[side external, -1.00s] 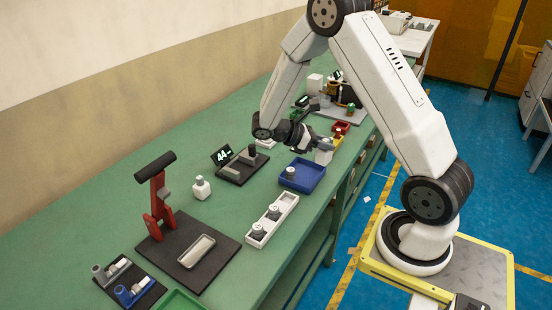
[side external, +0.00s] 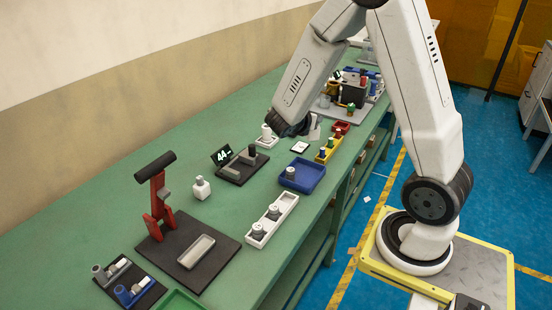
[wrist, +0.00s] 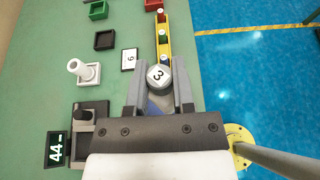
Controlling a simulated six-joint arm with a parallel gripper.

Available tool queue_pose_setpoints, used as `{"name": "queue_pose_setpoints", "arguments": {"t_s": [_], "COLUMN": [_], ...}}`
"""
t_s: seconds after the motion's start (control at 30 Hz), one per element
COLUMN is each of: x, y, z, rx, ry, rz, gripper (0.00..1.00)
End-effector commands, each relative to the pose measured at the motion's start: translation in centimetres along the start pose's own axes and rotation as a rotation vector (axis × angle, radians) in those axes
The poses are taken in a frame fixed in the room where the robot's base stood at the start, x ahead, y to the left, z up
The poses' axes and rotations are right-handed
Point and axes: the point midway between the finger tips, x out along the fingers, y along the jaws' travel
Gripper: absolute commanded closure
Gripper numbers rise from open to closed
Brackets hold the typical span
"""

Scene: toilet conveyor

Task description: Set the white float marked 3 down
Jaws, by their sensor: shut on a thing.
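The white float marked 3 (wrist: 159,76) is between the fingers of my gripper (wrist: 160,92) in the wrist view, its numbered top facing the camera. My gripper is shut on it. In the side external view my gripper (side external: 311,127) is above the bench, and the float is hard to make out there. The blue tray (side external: 312,181) is on the bench nearer the camera, with a float (side external: 290,173) in it. A white tray (wrist: 91,80) with an upright white piece (wrist: 81,69) is left of my gripper in the wrist view.
A yellow tray (wrist: 167,48) holds several coloured pieces. A numbered white card (wrist: 129,60), an empty black tray (wrist: 104,40) and a green tray (wrist: 98,9) lie nearby.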

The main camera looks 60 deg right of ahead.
Motion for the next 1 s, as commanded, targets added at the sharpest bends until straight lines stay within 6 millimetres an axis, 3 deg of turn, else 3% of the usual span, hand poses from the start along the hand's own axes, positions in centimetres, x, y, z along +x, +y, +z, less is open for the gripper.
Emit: {"name": "queue_pose_setpoints", "arguments": {"t_s": [0.7, 1.0], "x": [2.6, 2.9], "y": [0.1, 0.1], "z": [-6.3, -7.0], "rx": [-0.004, -0.001], "ry": [0.000, -0.001], "rz": [0.005, 0.006], "gripper": [1.00, 1.00]}}
